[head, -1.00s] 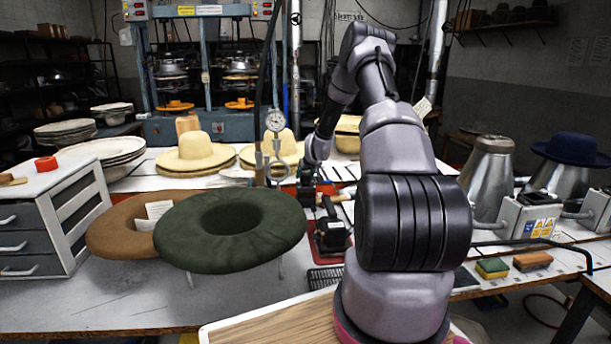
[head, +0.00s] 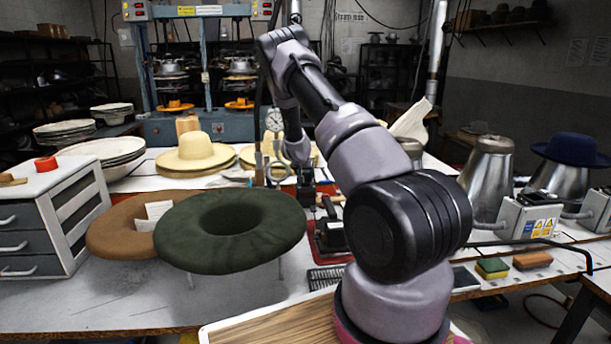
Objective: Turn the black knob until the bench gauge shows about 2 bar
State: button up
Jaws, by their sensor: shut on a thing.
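The bench gauge (head: 274,120) is a small round white dial on a stand behind the green felt hat. Its needle is too small to read. My gripper (head: 306,194) is small and dark in the picture, low over the bench, just right of the gauge stand. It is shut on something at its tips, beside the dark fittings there. The black knob cannot be made out apart from the gripper and appears hidden by it.
A green felt hat (head: 230,231) stands left of my gripper, with a brown one (head: 127,226) behind. A black device in a red tray (head: 331,240) sits just right of the gripper. Straw hats (head: 195,153) are behind. Metal hat blocks (head: 487,180) stand at right.

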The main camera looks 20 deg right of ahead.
dwell(0.3)
jog(key=o, duration=1.4)
jog(key=shift+c, duration=0.2)
jog(key=v, duration=1)
jog(key=shift+s+a+r, duration=0.15)
jog(key=shift+s+r, duration=0.1)
jog(key=shift+r, duration=0.05)
